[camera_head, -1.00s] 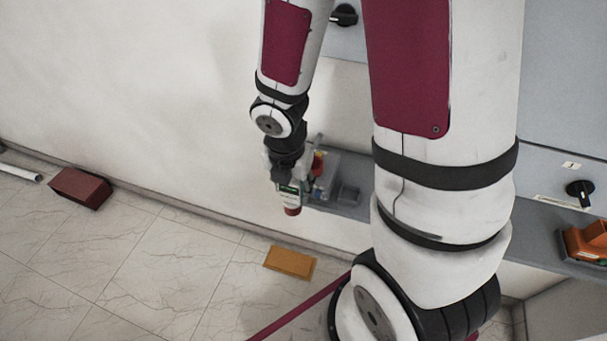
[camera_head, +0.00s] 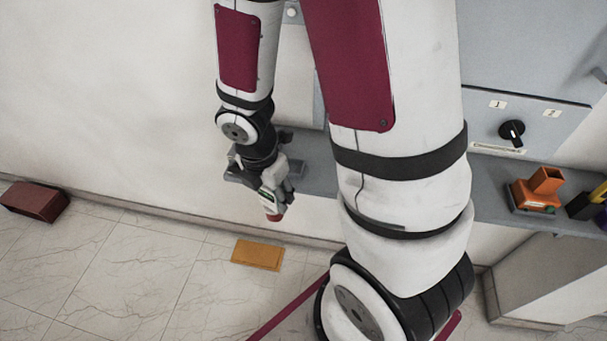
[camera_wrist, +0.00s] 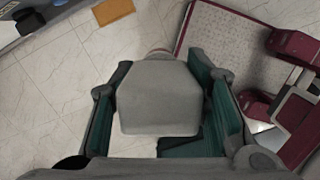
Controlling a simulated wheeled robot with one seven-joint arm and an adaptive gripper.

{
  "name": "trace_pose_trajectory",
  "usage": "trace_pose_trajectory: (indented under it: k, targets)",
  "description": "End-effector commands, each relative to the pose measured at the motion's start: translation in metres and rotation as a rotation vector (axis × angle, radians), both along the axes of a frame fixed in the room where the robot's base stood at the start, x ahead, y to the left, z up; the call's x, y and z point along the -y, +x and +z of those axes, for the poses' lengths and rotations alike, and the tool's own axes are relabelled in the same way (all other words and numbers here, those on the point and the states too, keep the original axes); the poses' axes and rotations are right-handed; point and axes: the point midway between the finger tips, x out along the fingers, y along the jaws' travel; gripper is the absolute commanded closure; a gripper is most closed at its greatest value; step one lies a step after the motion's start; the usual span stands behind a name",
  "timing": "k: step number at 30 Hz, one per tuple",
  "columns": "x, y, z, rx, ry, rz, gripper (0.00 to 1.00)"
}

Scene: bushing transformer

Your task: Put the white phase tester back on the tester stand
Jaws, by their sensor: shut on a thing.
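My gripper (camera_head: 273,183) is shut on the white phase tester (camera_head: 268,196), which has a dark green label and a red end pointing down. The tester hangs tilted in front of the shelf, above the floor. In the wrist view its grey-white body (camera_wrist: 158,95) sits between the two green-padded fingers, with a reddish end just beyond. An orange holder (camera_head: 536,190) with a raised square socket stands on the shelf to the right, well apart from my gripper. I cannot tell whether it is the tester stand.
A grey shelf (camera_head: 322,172) runs along the wall, partly hidden by my arm. A yellow-black item (camera_head: 588,204) stands right of the orange holder. A black knob (camera_head: 512,132) is on the panel above. A red-brown block (camera_head: 35,201) and an ochre pad (camera_head: 257,254) lie on the floor.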

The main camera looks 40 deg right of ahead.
Motion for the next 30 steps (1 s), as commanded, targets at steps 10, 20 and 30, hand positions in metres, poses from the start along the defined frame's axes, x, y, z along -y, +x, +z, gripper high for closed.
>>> trace_pose_trajectory:
  k: [10, 20, 30]
  targets:
    - [0.033, 0.026, -0.001, 0.001, 0.000, -0.012, 0.97]
    - [0.088, 0.068, 0.000, 0.002, 0.000, -0.011, 0.97]
    - [0.138, 0.107, -0.001, 0.001, -0.001, -0.007, 0.97]
